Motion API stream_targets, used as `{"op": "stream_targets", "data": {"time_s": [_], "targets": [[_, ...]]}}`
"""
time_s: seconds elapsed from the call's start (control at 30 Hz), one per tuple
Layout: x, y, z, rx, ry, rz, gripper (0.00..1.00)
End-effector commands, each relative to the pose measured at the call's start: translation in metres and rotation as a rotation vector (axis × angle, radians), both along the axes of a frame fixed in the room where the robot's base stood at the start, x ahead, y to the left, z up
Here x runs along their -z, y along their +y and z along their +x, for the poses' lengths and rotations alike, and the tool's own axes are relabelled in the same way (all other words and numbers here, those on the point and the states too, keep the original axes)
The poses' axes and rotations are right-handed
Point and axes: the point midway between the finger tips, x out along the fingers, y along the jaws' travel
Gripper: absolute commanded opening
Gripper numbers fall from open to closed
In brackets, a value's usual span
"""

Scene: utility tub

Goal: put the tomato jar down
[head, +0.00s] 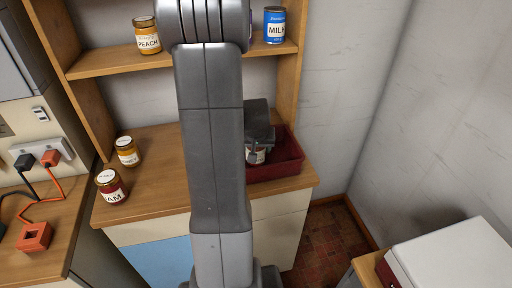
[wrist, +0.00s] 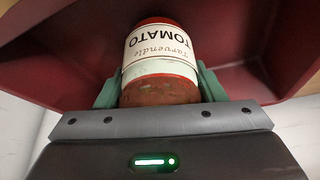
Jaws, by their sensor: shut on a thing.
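The tomato jar (wrist: 162,62) has a white label reading TOMATO and red contents; it appears upside down in the wrist view. My gripper (wrist: 160,88) is shut on it, with a green finger on each side. In the head view, the jar (head: 256,156) shows only in part below my gripper (head: 258,142), at the dark red tub (head: 285,158) on the wooden counter. The tub wall (wrist: 65,75) surrounds the jar in the wrist view. I cannot tell whether the jar touches the tub's floor. My arm hides the tub's left part.
A jam jar (head: 111,187) and another jar (head: 127,151) stand on the counter's left. A peach jar (head: 147,36) and a blue milk can (head: 274,25) stand on the shelf above. The counter (head: 160,180) is clear between the jars and my arm.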

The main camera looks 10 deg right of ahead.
Motion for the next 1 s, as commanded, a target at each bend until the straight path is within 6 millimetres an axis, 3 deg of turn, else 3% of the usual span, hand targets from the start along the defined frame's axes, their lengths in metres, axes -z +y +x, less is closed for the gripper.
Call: {"op": "stream_targets", "data": {"time_s": [0.27, 0.3, 0.4, 0.77, 1.0], "targets": [[0.003, 0.000, 0.001, 0.000, -0.002, 0.000, 0.26], [0.004, 0.000, 0.000, 0.000, 0.000, 0.000, 0.65], [0.002, 0.000, 0.000, 0.000, 0.000, 0.000, 0.84], [-0.001, 0.000, 0.000, 0.000, 0.000, 0.000, 0.85], [-0.024, 0.002, -0.009, 0.000, -0.006, -0.001, 0.85]]}}
